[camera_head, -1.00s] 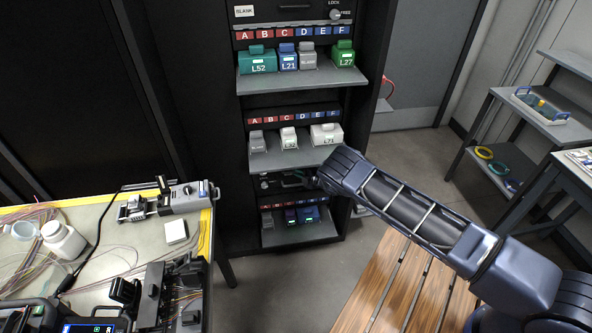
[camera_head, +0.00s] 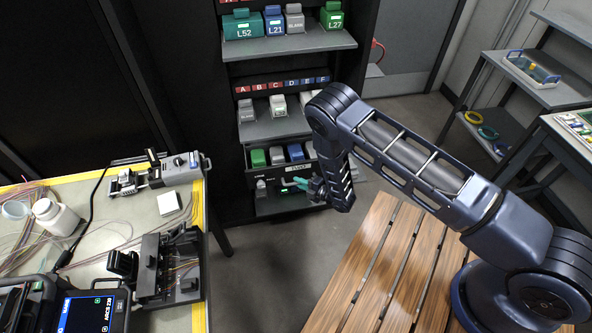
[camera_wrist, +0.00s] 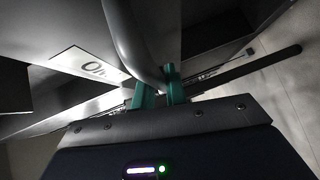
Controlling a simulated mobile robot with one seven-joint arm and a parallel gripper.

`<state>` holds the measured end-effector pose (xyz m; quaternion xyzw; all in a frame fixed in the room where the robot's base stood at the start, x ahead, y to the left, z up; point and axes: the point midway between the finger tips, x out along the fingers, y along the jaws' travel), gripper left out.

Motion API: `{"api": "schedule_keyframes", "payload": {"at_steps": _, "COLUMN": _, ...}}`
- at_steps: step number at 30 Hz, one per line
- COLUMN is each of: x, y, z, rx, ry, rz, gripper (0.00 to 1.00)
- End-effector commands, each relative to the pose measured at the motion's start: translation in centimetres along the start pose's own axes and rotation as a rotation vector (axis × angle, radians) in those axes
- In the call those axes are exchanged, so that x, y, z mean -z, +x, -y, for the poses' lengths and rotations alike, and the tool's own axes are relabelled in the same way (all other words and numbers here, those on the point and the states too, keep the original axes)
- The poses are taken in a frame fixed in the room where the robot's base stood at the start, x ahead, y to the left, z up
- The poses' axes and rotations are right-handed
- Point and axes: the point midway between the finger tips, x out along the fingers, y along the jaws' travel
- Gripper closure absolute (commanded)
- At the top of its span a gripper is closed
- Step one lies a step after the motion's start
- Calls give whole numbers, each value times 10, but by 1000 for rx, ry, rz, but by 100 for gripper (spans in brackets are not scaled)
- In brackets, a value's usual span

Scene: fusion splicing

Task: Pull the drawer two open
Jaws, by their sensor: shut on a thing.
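Drawer two (camera_head: 286,172) stands pulled out of the black cabinet, below the middle shelf, with green, grey and blue blocks showing in it. Its label (camera_wrist: 88,66) shows upside down in the wrist view and reads as TWO. The drawer's curved grey handle (camera_wrist: 140,45) passes between the teal fingers of my gripper (camera_wrist: 160,90). My gripper (camera_head: 296,184) is shut on this handle at the drawer front in the head view. My forearm hides the drawer's right end.
Shelves above (camera_head: 290,46) hold labelled modules, and a lower shelf (camera_head: 284,204) sits under the drawer. A workbench (camera_head: 120,225) with a white bottle (camera_head: 58,216) and devices stands at left. Open floor (camera_head: 270,260) lies before the cabinet; a slatted wooden surface (camera_head: 375,270) is at right.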

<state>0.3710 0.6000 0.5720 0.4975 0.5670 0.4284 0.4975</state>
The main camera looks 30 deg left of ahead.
Motion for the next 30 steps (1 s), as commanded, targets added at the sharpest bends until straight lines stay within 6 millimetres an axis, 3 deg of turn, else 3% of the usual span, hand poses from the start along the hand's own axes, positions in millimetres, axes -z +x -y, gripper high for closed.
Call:
{"api": "schedule_keyframes", "payload": {"at_steps": 6, "x": 30, "y": -31, "z": 9, "rx": 2, "ry": 2, "rz": 1, "gripper": 100}}
{"api": "schedule_keyframes", "payload": {"at_steps": 12, "x": 46, "y": -47, "z": 14, "rx": 2, "ry": 1, "rz": 1, "gripper": 100}}
{"api": "schedule_keyframes", "payload": {"at_steps": 29, "x": 52, "y": -53, "z": 15, "rx": 0, "ry": 0, "rz": 1, "gripper": 100}}
{"api": "schedule_keyframes", "payload": {"at_steps": 30, "x": 52, "y": -53, "z": 15, "rx": 0, "ry": 0, "rz": 1, "gripper": 79}}
